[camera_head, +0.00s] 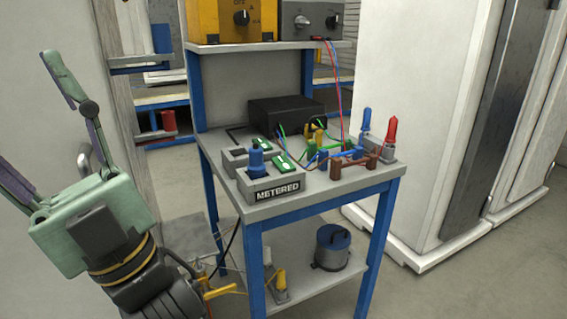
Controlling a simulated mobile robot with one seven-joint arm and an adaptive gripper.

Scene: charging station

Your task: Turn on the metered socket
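The metered socket (250,190) is a grey block with a black "METERED" label, at the front left of the workbench top. A blue plug (257,160) stands upright in it. A green-and-white part (287,163), possibly its switch, lies to the right of the plug; its on or off position is too small to tell. A second similar green part (262,143) is just behind. My gripper (24,112) is at the far left, well apart from the socket and the bench. Its fingers are spread wide and it holds nothing.
The blue-legged bench (330,188) carries a black box (288,115), coloured cables, a red plug (391,131) and a blue plug (366,122). A yellow unit (232,20) and grey unit (312,20) sit on the shelf above. A white cabinet (415,110) stands right.

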